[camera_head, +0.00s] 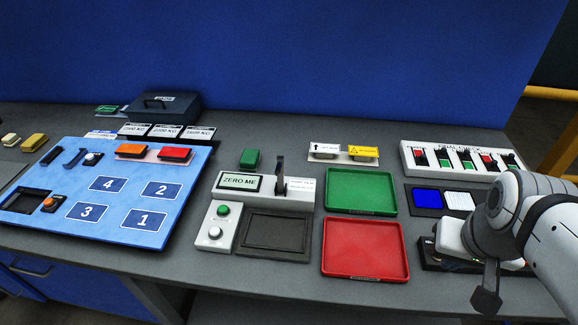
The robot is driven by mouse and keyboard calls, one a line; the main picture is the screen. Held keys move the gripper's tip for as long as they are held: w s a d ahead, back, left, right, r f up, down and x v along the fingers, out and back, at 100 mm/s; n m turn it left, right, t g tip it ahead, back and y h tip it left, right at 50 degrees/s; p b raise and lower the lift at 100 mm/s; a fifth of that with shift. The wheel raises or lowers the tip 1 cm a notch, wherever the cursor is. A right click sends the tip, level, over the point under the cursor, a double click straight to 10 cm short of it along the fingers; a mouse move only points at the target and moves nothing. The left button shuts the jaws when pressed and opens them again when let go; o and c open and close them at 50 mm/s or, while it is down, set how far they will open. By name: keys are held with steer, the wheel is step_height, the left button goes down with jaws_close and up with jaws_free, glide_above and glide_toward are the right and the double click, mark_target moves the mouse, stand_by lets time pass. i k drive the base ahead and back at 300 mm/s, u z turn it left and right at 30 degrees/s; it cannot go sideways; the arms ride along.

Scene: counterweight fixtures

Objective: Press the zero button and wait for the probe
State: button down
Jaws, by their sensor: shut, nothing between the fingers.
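A light grey fixture (227,199) stands in the middle of the bench, with a small screen reading "ZERO ME" (240,182). On the panel at its left are a green round button (223,210) and, below it, a white round button (214,232); I cannot read which is labelled zero. A dark upright post (280,172), perhaps the probe, rises beside the screen. A dark square plate (275,234) lies in front of it. My gripper (487,299) points down at the right front, shut and empty, far from the buttons.
A green tray (361,190) and a red tray (364,249) lie right of the fixture. A blue numbered board (115,190) is at its left. A switch panel (462,160) stands at the back right. A dark box (165,107) stands at the back.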

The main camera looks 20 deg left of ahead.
mark_target(214, 231)
steer(key=z, duration=1.6)
steer(key=k, duration=2.3)
steer(key=u, duration=1.85)
steer(key=i, duration=1)
steer(key=u, duration=0.05)
